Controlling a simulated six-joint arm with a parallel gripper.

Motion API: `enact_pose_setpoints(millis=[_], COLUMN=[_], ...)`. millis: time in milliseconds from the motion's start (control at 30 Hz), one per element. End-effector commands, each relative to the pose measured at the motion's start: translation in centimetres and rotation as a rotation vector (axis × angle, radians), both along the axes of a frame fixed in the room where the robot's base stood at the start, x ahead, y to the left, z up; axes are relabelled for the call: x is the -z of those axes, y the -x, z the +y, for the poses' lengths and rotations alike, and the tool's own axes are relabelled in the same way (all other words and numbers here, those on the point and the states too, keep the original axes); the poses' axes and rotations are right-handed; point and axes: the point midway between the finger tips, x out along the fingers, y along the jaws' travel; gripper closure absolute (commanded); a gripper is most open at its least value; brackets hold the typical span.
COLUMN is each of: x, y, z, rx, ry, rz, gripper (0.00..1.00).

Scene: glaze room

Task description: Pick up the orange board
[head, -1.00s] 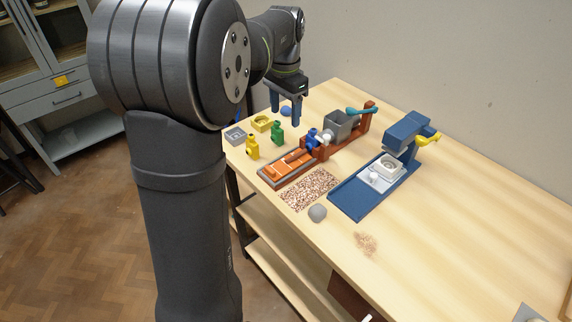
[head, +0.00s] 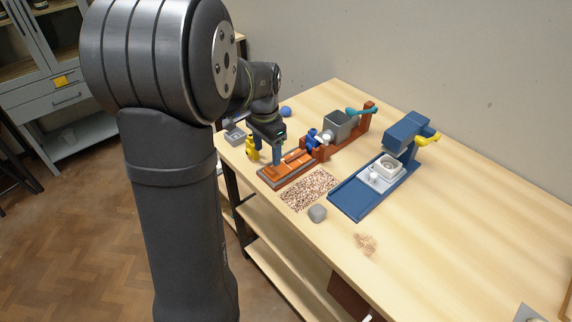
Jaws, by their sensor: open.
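The orange board (head: 284,173) lies in the long low tray at the front end of the red-brown machine, with a lighter orange piece on top near the machine. My gripper (head: 267,158) is open and points down over the tray's far left end, beside the orange board. One blue-grey finger shows clearly; the other is hard to make out near the yellow figure. I cannot tell whether a finger touches the board. Nothing shows between the fingers.
A yellow bottle-like figure (head: 252,150) stands close left of my gripper. The red-brown machine (head: 350,132) with a grey hopper and a blue press (head: 400,150) stand behind and right. A speckled mat (head: 308,188) and a grey lump (head: 317,213) lie in front.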

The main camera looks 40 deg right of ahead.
Motion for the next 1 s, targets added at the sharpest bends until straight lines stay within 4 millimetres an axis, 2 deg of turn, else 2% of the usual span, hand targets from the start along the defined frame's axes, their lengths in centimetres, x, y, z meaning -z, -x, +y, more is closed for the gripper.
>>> enact_pose_setpoints(millis=[233,500,800,1000], x=[1.8,5.6,6.0,6.0], y=[0.3,0.8,0.8,0.8], z=[0.0,0.0,0.0,0.0], rx=[0.001,0.000,0.000,0.000], ry=[-0.001,-0.002,0.001,0.001], rz=[0.001,0.001,-0.001,-0.001], gripper=[0.38,0.38,0.38,0.77])
